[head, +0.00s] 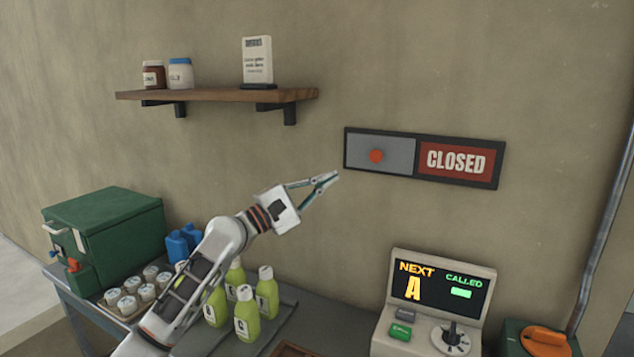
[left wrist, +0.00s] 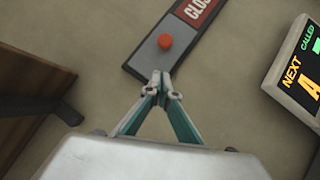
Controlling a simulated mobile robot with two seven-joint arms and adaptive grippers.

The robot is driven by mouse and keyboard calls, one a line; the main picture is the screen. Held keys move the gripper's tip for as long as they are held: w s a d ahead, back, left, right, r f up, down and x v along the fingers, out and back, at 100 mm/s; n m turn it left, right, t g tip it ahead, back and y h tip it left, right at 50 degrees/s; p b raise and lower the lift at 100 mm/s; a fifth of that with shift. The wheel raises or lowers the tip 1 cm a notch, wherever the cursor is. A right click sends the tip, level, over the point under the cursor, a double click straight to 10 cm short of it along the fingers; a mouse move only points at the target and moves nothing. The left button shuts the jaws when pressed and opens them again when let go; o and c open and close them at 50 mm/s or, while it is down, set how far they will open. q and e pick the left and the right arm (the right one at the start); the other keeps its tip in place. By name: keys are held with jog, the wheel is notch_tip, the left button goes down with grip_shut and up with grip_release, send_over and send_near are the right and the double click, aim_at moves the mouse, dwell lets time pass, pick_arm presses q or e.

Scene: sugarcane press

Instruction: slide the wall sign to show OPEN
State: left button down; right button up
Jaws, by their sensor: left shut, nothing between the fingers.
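The wall sign (head: 423,183) is a dark-framed panel on the wall. Its right half shows a red plate reading CLOSED (head: 456,161). A grey slider plate (head: 396,150) with a red-orange knob (head: 376,156) covers its left half. My left gripper (head: 336,174) is shut and empty, just left of the sign's left end. In the left wrist view, its fingertips (left wrist: 161,77) point at the grey end of the sign, below the red-orange knob (left wrist: 165,41) in the picture and apart from it. The right gripper is not in view.
A wooden shelf (head: 215,95) with jars and a small stand is above left. Below are a green cooler (head: 105,235), several bottles of yellow-green juice (head: 267,292) and a NEXT/CALLED display (head: 440,285). The wall around the sign is clear.

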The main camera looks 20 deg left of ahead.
aim_at(357, 165)
pick_arm(q)
jog(key=w+d+r+p, duration=0.1)
jog(key=d, duration=0.1)
jog(key=w+d+r, duration=0.1)
jog(key=d, duration=0.1)
jog(key=w+d+r+p, duration=0.1)
jog(key=w+d, duration=0.1)
jog(key=shift+r+p, duration=0.1)
jog(key=shift+p, duration=0.25)
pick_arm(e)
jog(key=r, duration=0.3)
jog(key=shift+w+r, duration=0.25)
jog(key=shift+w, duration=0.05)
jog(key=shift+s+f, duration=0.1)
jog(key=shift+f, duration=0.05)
